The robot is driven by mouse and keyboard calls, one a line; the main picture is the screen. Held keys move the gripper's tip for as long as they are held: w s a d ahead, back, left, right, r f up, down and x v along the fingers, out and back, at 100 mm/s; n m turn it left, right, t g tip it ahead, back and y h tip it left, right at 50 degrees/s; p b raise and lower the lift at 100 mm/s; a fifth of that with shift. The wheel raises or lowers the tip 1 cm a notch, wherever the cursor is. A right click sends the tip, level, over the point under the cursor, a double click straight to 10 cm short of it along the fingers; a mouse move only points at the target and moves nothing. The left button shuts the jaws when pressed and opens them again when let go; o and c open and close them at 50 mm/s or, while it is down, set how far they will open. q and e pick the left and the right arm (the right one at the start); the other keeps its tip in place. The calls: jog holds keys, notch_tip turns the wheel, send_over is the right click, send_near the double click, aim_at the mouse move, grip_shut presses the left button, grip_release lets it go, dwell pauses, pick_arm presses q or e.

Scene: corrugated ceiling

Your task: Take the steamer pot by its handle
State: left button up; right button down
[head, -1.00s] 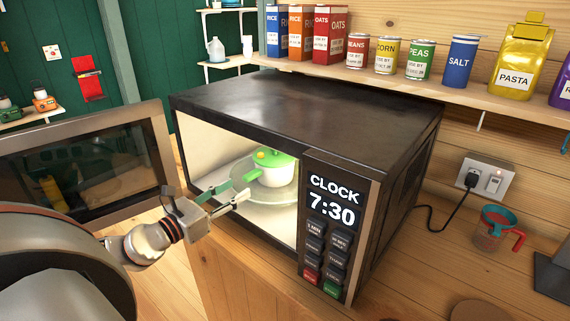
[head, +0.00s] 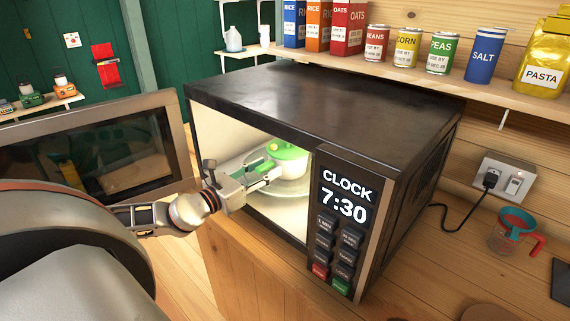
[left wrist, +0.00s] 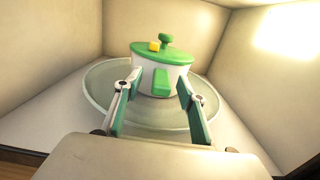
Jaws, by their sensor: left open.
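The steamer pot (head: 288,162) is white with a green lid and stands on the glass turntable (head: 283,192) inside the open microwave. In the left wrist view the pot (left wrist: 150,78) shows a green handle (left wrist: 161,83) facing me, with a green knob and a yellow piece on its lid. My left gripper (head: 266,172) reaches into the microwave opening. In the left wrist view its green-padded fingers (left wrist: 157,110) are open, one on each side of the handle, with nothing gripped. Whether the fingertips overlap the handle in depth is hard to tell. My right gripper is not in view.
The microwave (head: 330,100) has its door (head: 95,150) swung open to the left, beside my left arm. Its control panel (head: 342,230) borders the opening on the right. A shelf (head: 420,80) of boxes and cans runs behind. A measuring cup (head: 511,232) stands on the right.

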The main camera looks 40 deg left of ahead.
pick_arm(q)
jog(key=shift+w, duration=0.7)
grip_shut()
jog(key=shift+r, duration=0.15)
